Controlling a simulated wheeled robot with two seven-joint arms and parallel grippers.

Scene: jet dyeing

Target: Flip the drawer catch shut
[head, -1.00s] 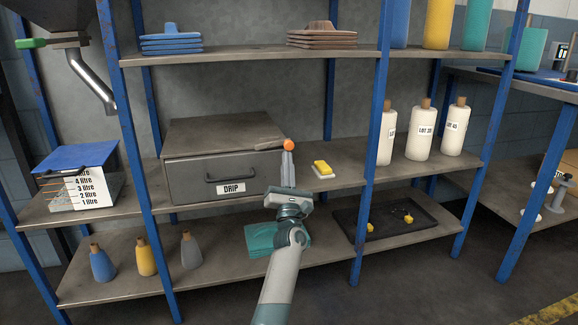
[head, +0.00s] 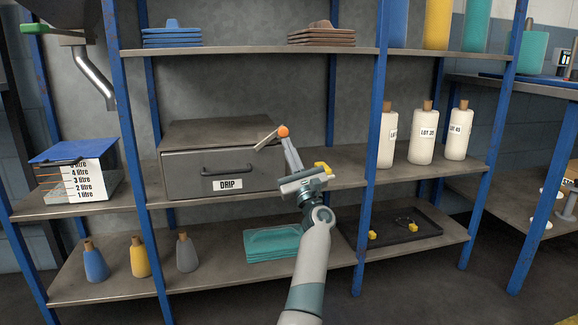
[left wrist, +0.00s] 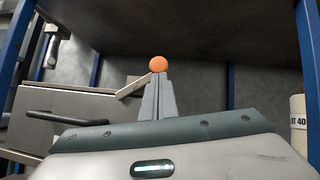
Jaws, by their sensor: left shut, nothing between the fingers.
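A grey drawer unit (head: 190,166) labelled DRIP stands on the middle shelf; its black handle also shows in the left wrist view (left wrist: 66,117). The catch (head: 268,140) is a short pale lever at the unit's upper right front corner. It slants up to the right and ends in an orange knob (head: 283,131). My left gripper (head: 287,142) is shut and empty, its fingertips right at the knob. In the left wrist view the knob (left wrist: 158,64) sits just beyond the fingertips (left wrist: 160,78); I cannot tell whether they touch. My right gripper is out of view.
A yellow block (head: 322,167) lies behind my left gripper. White bottles (head: 421,138) stand to the right past a blue post (head: 373,150). The upper shelf (head: 240,54) spans above. A measuring box (head: 85,178) stands at left.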

